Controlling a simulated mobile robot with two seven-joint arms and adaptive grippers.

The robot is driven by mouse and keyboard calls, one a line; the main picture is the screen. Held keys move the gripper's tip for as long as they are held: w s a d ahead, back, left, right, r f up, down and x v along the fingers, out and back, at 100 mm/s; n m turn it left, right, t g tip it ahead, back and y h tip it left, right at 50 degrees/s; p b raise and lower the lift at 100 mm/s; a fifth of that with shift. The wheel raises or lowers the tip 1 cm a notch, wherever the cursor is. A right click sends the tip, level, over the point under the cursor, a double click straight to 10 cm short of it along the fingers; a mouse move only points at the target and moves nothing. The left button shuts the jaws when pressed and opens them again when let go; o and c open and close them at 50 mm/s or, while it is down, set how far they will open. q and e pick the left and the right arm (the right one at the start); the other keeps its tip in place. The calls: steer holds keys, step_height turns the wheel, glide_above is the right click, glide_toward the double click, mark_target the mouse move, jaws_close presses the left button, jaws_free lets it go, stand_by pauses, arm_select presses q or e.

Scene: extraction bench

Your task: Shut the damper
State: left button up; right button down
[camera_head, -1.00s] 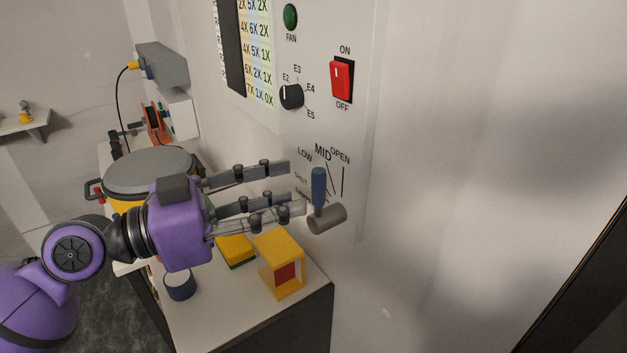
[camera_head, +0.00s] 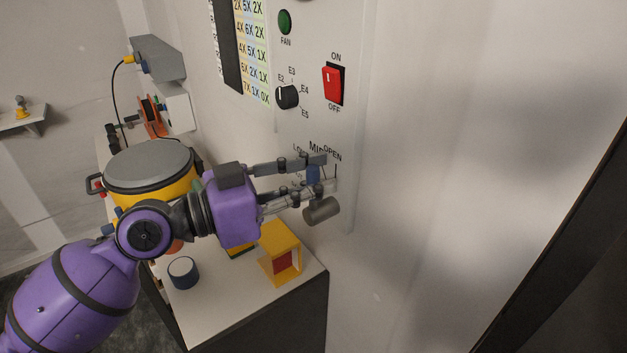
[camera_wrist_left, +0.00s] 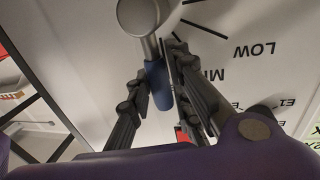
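The damper lever has a blue handle (camera_head: 313,174) and a grey cylindrical hub (camera_head: 321,211) on the wall panel. The handle stands roughly upright below the LOW, MID and OPEN marks; my fingers hide part of it and the SHUT mark. My left gripper (camera_head: 328,174) reaches it from the left, fingers parted. In the left wrist view the blue handle (camera_wrist_left: 158,86) lies between the two fingers, a gap on the left and the right finger very close to it. Whether that finger touches cannot be told. My right gripper is not in view.
The panel carries a red ON/OFF switch (camera_head: 333,84), a black knob (camera_head: 287,97) and a green FAN button (camera_head: 285,22). The wall on the right is bare.

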arm_select(q)
jaws_close()
